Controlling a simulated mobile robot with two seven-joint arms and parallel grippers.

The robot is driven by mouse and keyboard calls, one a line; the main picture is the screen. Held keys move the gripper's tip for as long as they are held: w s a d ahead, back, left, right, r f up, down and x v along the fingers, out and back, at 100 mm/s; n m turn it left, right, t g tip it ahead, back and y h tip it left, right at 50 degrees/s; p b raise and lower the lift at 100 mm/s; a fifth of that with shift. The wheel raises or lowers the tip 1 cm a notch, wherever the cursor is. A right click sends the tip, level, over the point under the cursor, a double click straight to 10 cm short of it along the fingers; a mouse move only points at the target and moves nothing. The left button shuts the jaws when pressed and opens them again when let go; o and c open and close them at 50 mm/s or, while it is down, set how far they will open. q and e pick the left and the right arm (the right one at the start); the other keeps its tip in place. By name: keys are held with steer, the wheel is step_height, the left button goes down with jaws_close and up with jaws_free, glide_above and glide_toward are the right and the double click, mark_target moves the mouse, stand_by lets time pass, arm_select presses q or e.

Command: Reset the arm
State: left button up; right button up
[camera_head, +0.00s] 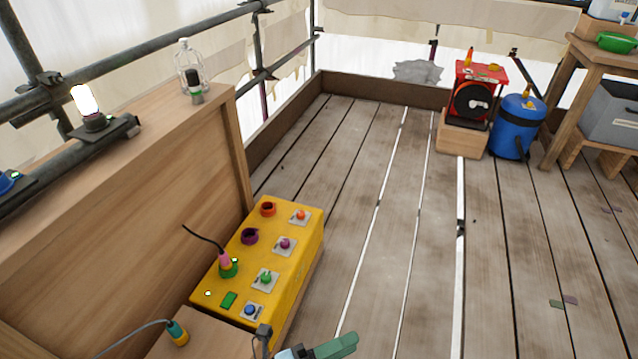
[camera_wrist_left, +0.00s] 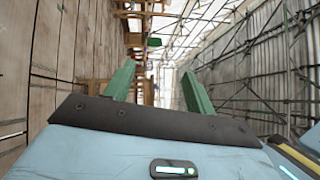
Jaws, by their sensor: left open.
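My left gripper (camera_head: 335,347) shows at the bottom edge of the head view, with a green finger over the plank floor just right of the yellow box's near end. In the left wrist view both green fingers (camera_wrist_left: 158,92) stand wide apart with nothing between them, so it is open and empty. The yellow control box (camera_head: 290,262) has coloured sockets and knobs on top. A pink plug with a black cable (camera_head: 224,260) stands at its green socket. My right gripper is in neither view.
A wooden panel (camera_head: 120,200) rises left of the box, with a clear bottle (camera_head: 188,68) and a lit lamp (camera_head: 86,104) along its top. A teal plug (camera_head: 177,332) is at lower left. A blue drum (camera_head: 517,128) and red reel (camera_head: 480,98) stand far right. The middle floor is clear.

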arm_select(q)
steer(key=s+a+n+t+y+p, duration=0.35)
steer(key=a+n+y, duration=0.2)
steer(key=n, duration=0.45)
steer(key=s+a+n+t+y+p, duration=0.3)
steer(key=a+n+y+p, duration=0.15)
steer(key=a+n, duration=0.4)
steer(key=s+a+f+n+g+y+p, duration=0.1)
steer(key=s+a+n+g+y+p, duration=0.1)
steer(key=s+a+n, duration=0.3)
steer(key=s+a+n+g+y+p, duration=0.3)
steer(key=s+n, duration=0.4)
steer(key=s, duration=0.4)
steer(key=shift+a+f+n+y+p, duration=0.35)
steer(key=shift+a+p, duration=0.3)
steer(key=shift+a, duration=0.35)
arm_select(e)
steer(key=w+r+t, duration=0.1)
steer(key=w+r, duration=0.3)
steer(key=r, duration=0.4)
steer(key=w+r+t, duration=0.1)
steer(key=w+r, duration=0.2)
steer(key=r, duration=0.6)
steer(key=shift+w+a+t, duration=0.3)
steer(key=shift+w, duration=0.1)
